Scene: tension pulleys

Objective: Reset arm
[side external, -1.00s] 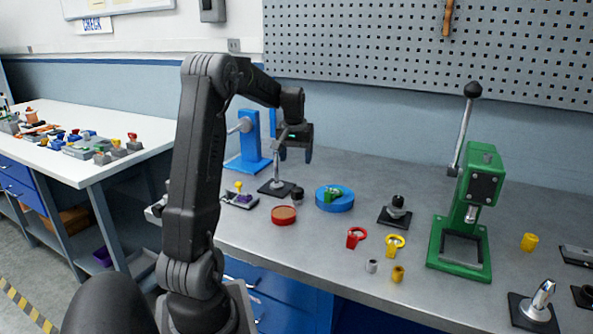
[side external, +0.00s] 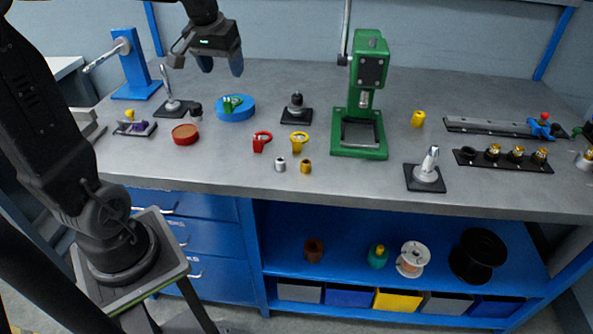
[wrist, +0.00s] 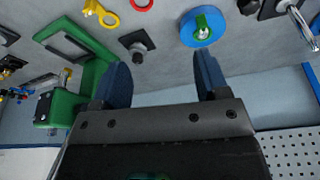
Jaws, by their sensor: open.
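My gripper (side external: 222,66) is open and empty. In the side view it hangs above the back left part of the grey workbench (side external: 300,75), clear of the parts. In the wrist view my gripper (wrist: 160,78) shows two spread fingers with nothing between them. Below it in the side view is a round blue disc (side external: 236,113) with a green part (side external: 231,103) on top. The blue disc also shows near the top of the wrist view (wrist: 190,38).
The green press (side external: 362,140) stands tall right of my gripper. A blue stand (side external: 138,75) is at the left. A red round dish (side external: 185,138), red ring part (side external: 261,141), yellow ring part (side external: 298,142) and black-based fixture (side external: 296,113) lie between. The bench's back strip is clear.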

